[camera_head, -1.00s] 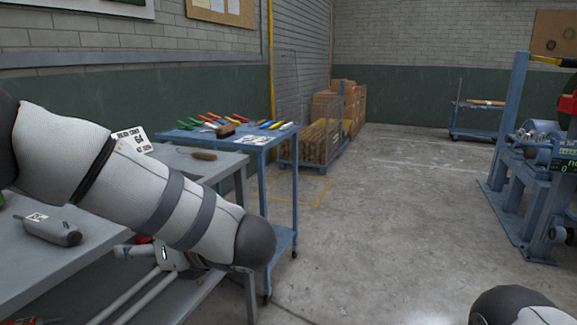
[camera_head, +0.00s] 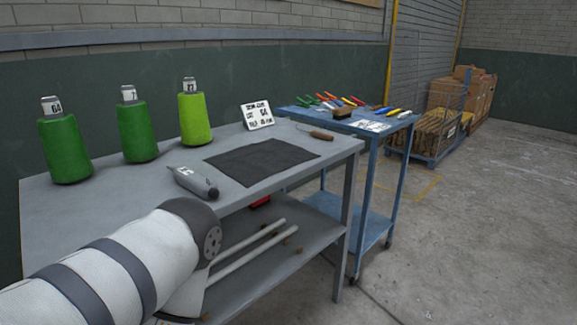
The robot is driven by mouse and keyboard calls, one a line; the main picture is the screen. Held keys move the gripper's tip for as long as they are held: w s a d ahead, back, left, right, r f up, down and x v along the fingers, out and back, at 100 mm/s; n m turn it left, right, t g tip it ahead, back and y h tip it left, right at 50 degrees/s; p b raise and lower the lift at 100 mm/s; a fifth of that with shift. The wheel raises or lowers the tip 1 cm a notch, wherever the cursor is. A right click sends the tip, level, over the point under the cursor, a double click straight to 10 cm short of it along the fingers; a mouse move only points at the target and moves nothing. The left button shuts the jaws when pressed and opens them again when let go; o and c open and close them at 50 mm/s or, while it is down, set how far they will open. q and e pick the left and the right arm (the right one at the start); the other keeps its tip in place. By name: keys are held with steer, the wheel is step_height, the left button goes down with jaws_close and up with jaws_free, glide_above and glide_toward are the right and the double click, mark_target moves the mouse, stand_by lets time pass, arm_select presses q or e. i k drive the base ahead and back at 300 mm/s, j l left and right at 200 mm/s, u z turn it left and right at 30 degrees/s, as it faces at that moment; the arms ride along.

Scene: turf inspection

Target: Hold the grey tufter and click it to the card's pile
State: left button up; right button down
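The grey tufter (camera_head: 193,182), a small rounded tool with a white label, lies on the grey bench near its front edge. A white card (camera_head: 257,115) with "64" and small print stands tilted at the back of the bench. Its smaller print is not legible. Three cones of yarn stand at the back left: a green one labelled 64 (camera_head: 64,150), a green one (camera_head: 138,132) whose label is hard to read, and a lime one (camera_head: 194,118). My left arm crosses the lower left, below the tufter and apart from it. Neither gripper shows.
A dark mat (camera_head: 262,162) lies bare mid-bench, with a brown-handled tool (camera_head: 320,136) to its right. A blue cart (camera_head: 372,128) carries coloured tools and a brush. Pale rods (camera_head: 245,252) lie on the lower shelf. The floor (camera_head: 480,230) at right is clear.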

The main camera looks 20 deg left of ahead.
mark_target(214, 193)
steer(key=u, duration=1.25)
